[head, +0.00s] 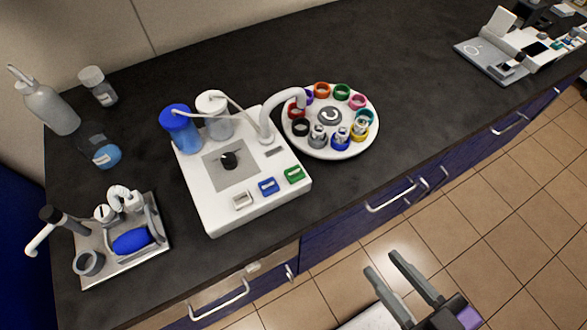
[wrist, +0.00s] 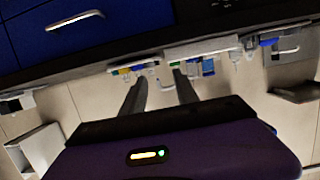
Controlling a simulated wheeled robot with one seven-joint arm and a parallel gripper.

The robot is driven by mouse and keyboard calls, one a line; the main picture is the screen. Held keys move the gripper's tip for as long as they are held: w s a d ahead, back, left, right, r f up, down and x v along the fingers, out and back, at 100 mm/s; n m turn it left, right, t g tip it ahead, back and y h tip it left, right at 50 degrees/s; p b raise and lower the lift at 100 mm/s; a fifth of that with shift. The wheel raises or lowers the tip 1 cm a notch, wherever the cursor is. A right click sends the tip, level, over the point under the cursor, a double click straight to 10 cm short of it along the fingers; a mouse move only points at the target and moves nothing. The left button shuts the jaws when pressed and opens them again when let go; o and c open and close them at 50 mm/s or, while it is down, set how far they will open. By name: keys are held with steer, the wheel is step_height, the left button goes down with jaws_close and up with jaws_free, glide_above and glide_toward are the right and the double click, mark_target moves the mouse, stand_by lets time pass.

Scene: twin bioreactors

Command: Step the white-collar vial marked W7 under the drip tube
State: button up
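A round white carousel (head: 345,153) holds a ring of vials with coloured collars. A pale grey or white-looking collared vial (head: 318,136) stands at its front left, between a black collar (head: 301,127) and a blue one (head: 341,135). I cannot read any marking, so W7 is not identified. The white drip tube (head: 271,118) arches from the machine and ends over the carousel's left side, near a red collar (head: 296,111). My gripper (head: 382,262) is open and empty, out over the floor in front of the counter; its spread fingers also show in the wrist view (wrist: 158,76).
The white machine (head: 215,205) carries blue and white bottles and white, blue (head: 268,187) and green (head: 294,174) buttons. A metal tray (head: 95,270) with a blue item stands at the left. Drawer handles (head: 391,195) stick out from the counter front. Counter right of the carousel is clear.

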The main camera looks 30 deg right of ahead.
stand_by(0.4)
jaws_close()
stand_by(1.5)
